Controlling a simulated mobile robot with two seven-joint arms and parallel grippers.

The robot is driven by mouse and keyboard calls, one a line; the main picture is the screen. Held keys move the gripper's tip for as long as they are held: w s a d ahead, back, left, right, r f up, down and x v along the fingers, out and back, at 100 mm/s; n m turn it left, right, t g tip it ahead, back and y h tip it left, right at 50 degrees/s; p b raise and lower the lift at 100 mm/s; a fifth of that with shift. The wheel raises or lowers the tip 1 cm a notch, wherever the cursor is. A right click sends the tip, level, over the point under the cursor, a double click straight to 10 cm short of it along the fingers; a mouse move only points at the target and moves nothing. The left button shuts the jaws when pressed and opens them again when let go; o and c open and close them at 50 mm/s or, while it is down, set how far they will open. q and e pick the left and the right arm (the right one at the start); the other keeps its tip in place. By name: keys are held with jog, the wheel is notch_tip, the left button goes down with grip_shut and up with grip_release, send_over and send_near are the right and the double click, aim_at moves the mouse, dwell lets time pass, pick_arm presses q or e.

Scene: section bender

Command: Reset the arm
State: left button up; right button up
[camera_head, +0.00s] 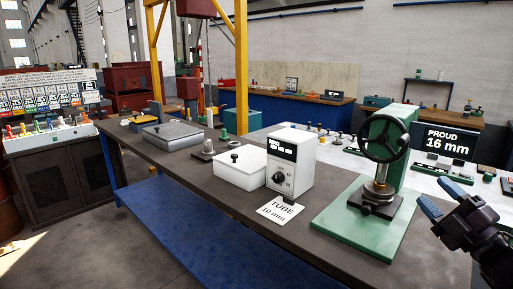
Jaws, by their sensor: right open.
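My right gripper (436,209) is at the right edge of the head view, black with blue fingertips. Its fingers are apart with nothing between them. It is to the right of the green press (397,152) with a black handwheel (385,138), apart from it. The press stands on a green base plate (345,232) on the dark workbench (222,188). My left gripper does not show.
A white control box (303,163) with a dial stands left of the press, beside a white lidded box (242,167). A "TUBE 10 mm" card (280,211) lies in front. A "PROUD 16 mm" display (449,142) is behind the gripper. The bench's front right is clear.

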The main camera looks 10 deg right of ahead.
jog(key=s+a+f+m+g+h, duration=0.1)
jog(key=s+f+m+g+h, duration=0.2)
jog(key=f+m, duration=0.35)
jog(key=s+a+f+m+g+h, duration=0.1)
jog(key=s+f+m+g+h, duration=0.25)
jog(key=f, duration=0.55)
jog(key=s+a+f+m+g+h, duration=0.1)
jog(key=s+f+m+g+h, duration=0.25)
jog(key=f, duration=0.45)
jog(key=s+a+f+m+g+y, duration=0.1)
jog(key=s+a+f+m+g, duration=0.35)
jog(key=s, duration=0.45)
jog(key=s+a+f+m+g+y, duration=0.1)
jog(key=s+a+f+g+y, duration=0.1)
jog(key=s+a+f+g, duration=0.45)
jog(key=w+f+t, duration=0.5)
jog(key=f+t, duration=0.3)
jog(key=t, duration=0.2)
jog(key=shift+w+n+y, duration=0.15)
jog(key=shift+n+y, duration=0.15)
jog(key=shift+n, duration=0.1)
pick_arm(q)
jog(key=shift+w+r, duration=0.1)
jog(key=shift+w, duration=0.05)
pick_arm(e)
jog(key=shift+a, duration=0.1)
